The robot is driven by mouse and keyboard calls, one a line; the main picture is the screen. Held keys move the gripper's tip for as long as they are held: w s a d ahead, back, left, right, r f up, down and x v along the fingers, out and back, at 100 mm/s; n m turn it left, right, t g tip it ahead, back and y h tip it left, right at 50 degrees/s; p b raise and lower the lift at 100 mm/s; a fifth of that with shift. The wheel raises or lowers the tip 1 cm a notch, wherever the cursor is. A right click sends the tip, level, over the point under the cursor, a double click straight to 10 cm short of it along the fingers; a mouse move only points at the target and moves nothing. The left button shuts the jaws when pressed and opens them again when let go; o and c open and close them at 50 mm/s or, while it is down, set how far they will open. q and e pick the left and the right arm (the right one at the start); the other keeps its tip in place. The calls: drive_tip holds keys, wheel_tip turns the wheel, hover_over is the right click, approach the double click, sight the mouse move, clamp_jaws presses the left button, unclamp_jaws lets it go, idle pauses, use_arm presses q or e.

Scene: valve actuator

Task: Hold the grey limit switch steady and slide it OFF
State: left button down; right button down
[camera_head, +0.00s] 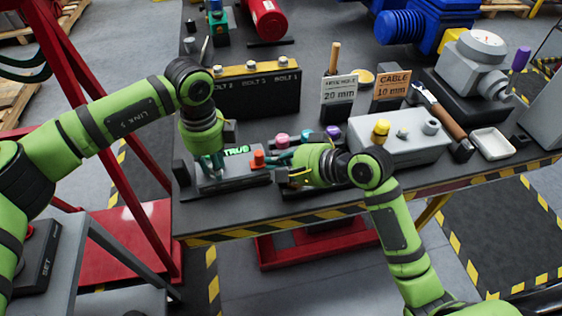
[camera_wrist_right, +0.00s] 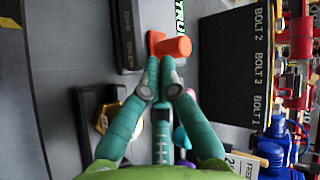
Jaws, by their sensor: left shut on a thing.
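The grey limit switch (camera_head: 240,178) stands near the table's front left, with a green "TRUE" display on top. Its orange-red knob (camera_head: 258,158) is at the switch's right end; the knob also shows in the right wrist view (camera_wrist_right: 174,47). My left gripper (camera_head: 211,165) reaches down from above and is shut on the switch's left part, its fingers partly hidden. My right gripper (camera_head: 280,162) comes from the right. In the right wrist view its teal fingertips (camera_wrist_right: 160,64) are together, right beside the knob; I cannot tell whether they touch it.
A black bolt box (camera_head: 255,92) stands behind the switch. Pink (camera_head: 282,141) and purple (camera_head: 333,131) knobs lie beyond my right gripper. A grey box with a yellow knob (camera_head: 400,140) stands to the right. The striped table edge (camera_head: 300,216) runs along the front.

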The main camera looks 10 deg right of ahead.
use_arm(q)
drive_tip(key=shift+s+f, duration=0.2)
drive_tip(key=shift+f, duration=0.05)
use_arm(e)
drive_tip(key=shift+s+a, duration=0.1)
drive_tip(key=shift+a, duration=1.8)
use_arm(q)
drive_tip(key=c, duration=0.9)
unclamp_jaws()
drive_tip(key=shift+o, duration=0.2)
drive_tip(key=shift+w+r, duration=0.1)
drive_tip(key=shift+w, duration=0.05)
use_arm(e)
drive_tip(key=v, duration=1)
use_arm(q)
drive_tip(key=shift+r, duration=0.15)
use_arm(e)
drive_tip(key=shift+d, duration=0.1)
